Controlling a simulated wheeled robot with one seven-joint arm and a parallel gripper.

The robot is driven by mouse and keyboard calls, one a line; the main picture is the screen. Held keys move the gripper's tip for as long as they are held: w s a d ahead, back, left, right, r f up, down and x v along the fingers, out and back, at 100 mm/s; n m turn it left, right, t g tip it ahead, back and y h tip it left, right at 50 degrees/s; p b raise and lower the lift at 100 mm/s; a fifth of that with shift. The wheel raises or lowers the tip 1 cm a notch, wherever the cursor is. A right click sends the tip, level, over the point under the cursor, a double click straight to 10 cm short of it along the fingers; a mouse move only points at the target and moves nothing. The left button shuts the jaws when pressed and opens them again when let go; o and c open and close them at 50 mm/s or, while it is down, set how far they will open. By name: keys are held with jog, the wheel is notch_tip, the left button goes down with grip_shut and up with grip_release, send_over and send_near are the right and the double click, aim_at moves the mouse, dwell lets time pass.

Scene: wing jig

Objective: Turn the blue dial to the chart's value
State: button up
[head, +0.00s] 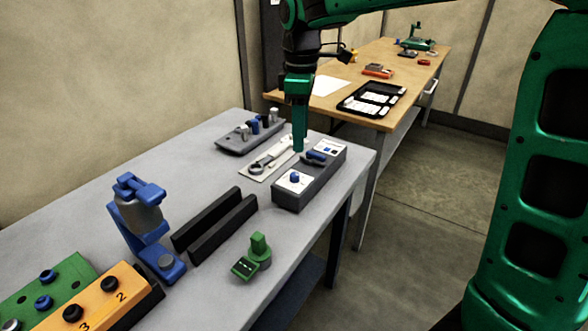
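The blue dial (295,177) sits on a white plate at the near end of a dark grey box (308,184) on the grey table. The dial's marks are too small to read. A second blue part, like a lever or knob (317,156), is farther along the box's top. My gripper (299,147) points down above the far left side of the box, behind the dial in the picture. Its green fingers look like one narrow block, so their opening cannot be made out. No chart with a readable value shows; a white sheet (328,85) lies on the wooden table.
Left of the box lie a pale tool board (272,165) and a grey holder with pegs (240,140). Black rails (215,222), a blue clamp stand (145,230) and a green device (256,252) stand nearer. Black trays (370,98) lie on the wooden table.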

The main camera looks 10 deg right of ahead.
aim_at(295, 173)
jog(key=shift+n, duration=0.3)
jog(key=f, duration=0.7)
jog(key=a+f, duration=0.1)
jog(key=f, duration=0.2)
jog(key=shift+w+a+f, duration=0.1)
jog(key=shift+w+f, duration=0.2)
jog(key=shift+f, duration=0.1)
grip_shut()
